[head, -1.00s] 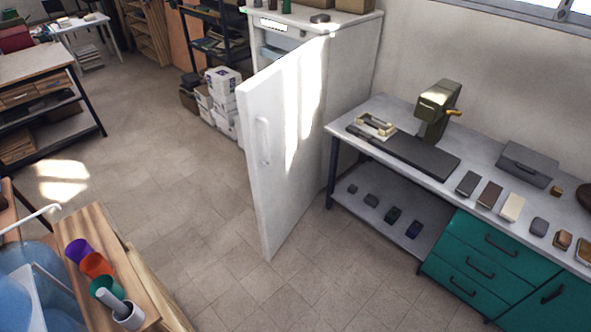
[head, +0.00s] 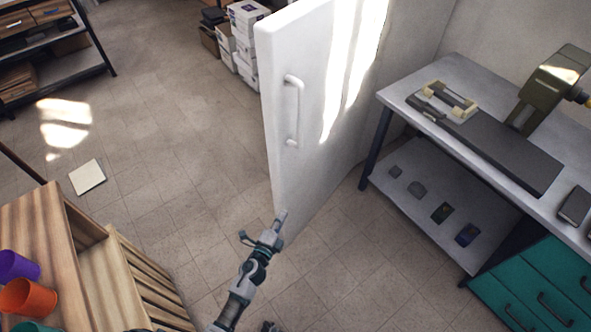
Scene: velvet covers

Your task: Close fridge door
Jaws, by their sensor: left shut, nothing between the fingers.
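The white fridge door (head: 312,110) stands wide open in the head view, swung out toward me, with its outer face and vertical handle (head: 293,110) showing. Sunlight patches lie on its face. My left gripper (head: 281,218) is shut and empty. In the picture it overlaps the door's lower corner, below the handle; I cannot tell whether it touches. A small dark part at the bottom edge may be my right arm; my right gripper cannot be made out.
A grey workbench (head: 400,92) with a dark green machine (head: 548,88) and teal drawers (head: 530,285) stands right of the door. A wooden unit (head: 45,225) with coloured cups is at lower left. White boxes (head: 247,35) stand behind the door.

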